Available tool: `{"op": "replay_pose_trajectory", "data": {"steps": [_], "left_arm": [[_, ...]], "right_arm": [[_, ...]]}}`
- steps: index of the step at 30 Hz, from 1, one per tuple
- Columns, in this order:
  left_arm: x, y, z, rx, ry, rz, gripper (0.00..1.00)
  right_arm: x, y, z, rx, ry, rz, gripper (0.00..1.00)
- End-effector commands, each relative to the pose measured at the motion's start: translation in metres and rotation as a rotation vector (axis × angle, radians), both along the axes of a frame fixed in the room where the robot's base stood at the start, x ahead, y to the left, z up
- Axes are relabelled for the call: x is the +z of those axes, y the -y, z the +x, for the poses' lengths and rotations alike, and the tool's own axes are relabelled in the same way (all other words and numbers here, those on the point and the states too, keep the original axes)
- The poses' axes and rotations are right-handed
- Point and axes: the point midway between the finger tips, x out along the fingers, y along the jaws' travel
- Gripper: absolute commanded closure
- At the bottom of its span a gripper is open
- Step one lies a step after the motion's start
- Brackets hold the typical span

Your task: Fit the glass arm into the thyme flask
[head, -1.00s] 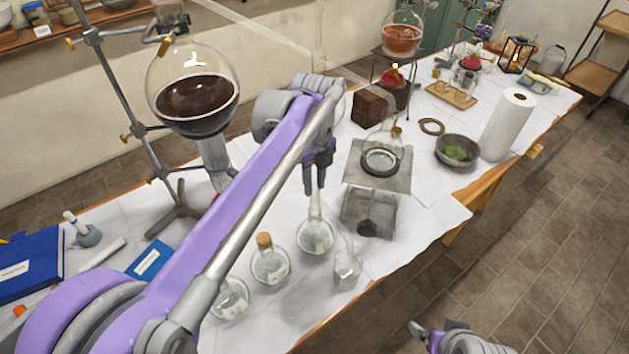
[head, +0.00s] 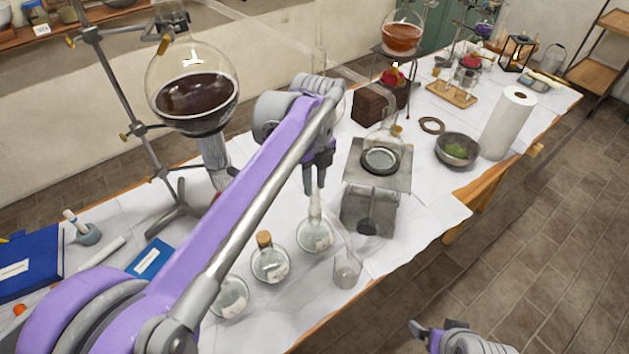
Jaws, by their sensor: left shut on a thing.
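My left gripper (head: 315,178) points down over the table, shut on the clear glass arm at the top of a round flask (head: 314,237). The glass arm (head: 345,238) slopes down to the right toward a small clear beaker (head: 347,272). The gripper is just above the flask's narrow neck, and I cannot tell how deep the glass sits in it. Two more round flasks stand to the left, one corked (head: 270,262) and one partly behind my arm (head: 229,297). Their labels are too small to read. My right gripper (head: 437,329) is at the bottom edge, away from the table.
A metal stand (head: 370,205) bearing a glass vessel (head: 382,160) is right of the gripper. A large flask of dark liquid (head: 195,100) hangs on a clamp stand at left. A bowl (head: 457,150) and paper roll (head: 508,125) are farther right. The table's front edge is near the beaker.

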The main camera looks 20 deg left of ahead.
Motion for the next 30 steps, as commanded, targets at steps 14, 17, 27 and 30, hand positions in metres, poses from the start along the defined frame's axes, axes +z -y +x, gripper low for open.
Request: {"op": "replay_pose_trajectory", "data": {"steps": [14,17,27,30], "left_arm": [[-0.0009,0.0,0.0,0.0,0.0,0.0,0.47],[-0.0008,0.0,0.0,0.0,0.0,0.0,0.35],[-0.0008,0.0,0.0001,0.0,0.0,0.0,0.1],[-0.0008,0.0001,0.0001,0.0,0.0,0.0,0.1]], "right_arm": [[-0.0004,0.0,-0.0001,0.0,0.0,0.0,0.0],[-0.0004,0.0,-0.0001,0.0,0.0,0.0,0.0],[-0.0004,0.0,0.0,0.0,0.0,0.0,0.0],[-0.0004,0.0,0.0,0.0,0.0,0.0,0.0]]}}
